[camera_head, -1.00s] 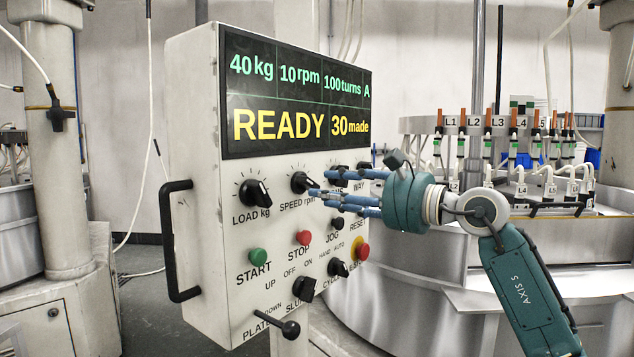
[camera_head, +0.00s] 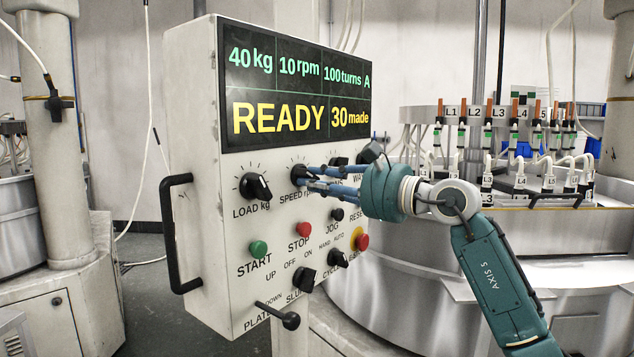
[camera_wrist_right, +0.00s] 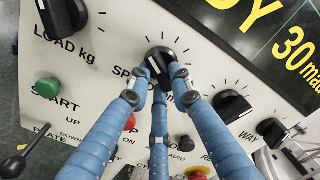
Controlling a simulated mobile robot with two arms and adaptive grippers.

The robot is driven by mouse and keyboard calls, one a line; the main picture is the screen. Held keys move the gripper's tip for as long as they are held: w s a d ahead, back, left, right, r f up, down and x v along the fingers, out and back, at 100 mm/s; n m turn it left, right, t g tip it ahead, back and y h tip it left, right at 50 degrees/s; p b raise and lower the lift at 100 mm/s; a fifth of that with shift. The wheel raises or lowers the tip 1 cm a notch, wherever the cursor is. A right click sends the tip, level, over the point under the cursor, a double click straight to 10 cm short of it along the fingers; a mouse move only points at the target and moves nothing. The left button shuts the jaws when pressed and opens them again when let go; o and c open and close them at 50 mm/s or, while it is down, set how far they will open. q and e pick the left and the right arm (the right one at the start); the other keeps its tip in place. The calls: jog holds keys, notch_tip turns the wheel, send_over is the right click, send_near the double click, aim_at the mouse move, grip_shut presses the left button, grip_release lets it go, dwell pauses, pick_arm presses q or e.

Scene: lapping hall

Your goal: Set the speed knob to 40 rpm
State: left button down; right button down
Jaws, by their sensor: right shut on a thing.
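The speed knob (camera_head: 300,174) is a black knob on the white control panel, with the label SPEED rpm partly covered by my fingers. My right gripper (camera_head: 305,178) has its blue fingers closed around this knob. In the right wrist view the fingertips (camera_wrist_right: 158,80) touch the knob (camera_wrist_right: 160,60) from several sides, and its pale pointer line faces roughly up the picture. The display (camera_head: 295,90) reads 40 kg, 10 rpm, 100 turns A, READY and 30 made. My left gripper is out of view.
The load knob (camera_head: 255,187) is left of the speed knob; further knobs are to the right. Below are a green START button (camera_head: 258,248), a red STOP button (camera_head: 303,230) and a red emergency button (camera_head: 362,241). A black handle (camera_head: 176,235) stands out at the panel's left.

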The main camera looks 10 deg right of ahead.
jog(key=shift+m, duration=0.4)
jog(key=shift+s+a+r+m+p, duration=0.15)
jog(key=shift+m+p, duration=0.3)
jog(key=shift+m, duration=2.4)
jog(key=shift+s+a+m+p, duration=0.1)
jog(key=shift+m+p, duration=0.3)
jog(key=shift+m, duration=2.4)
jog(key=shift+s+a+r+m+p, duration=0.15)
jog(key=shift+m+p, duration=0.3)
jog(key=shift+m, duration=2.4)
jog(key=shift+f, duration=0.1)
jog(key=c, duration=1.5)
grip_release()
jog(key=shift+c, duration=0.2)
jog(key=v, duration=1.2)
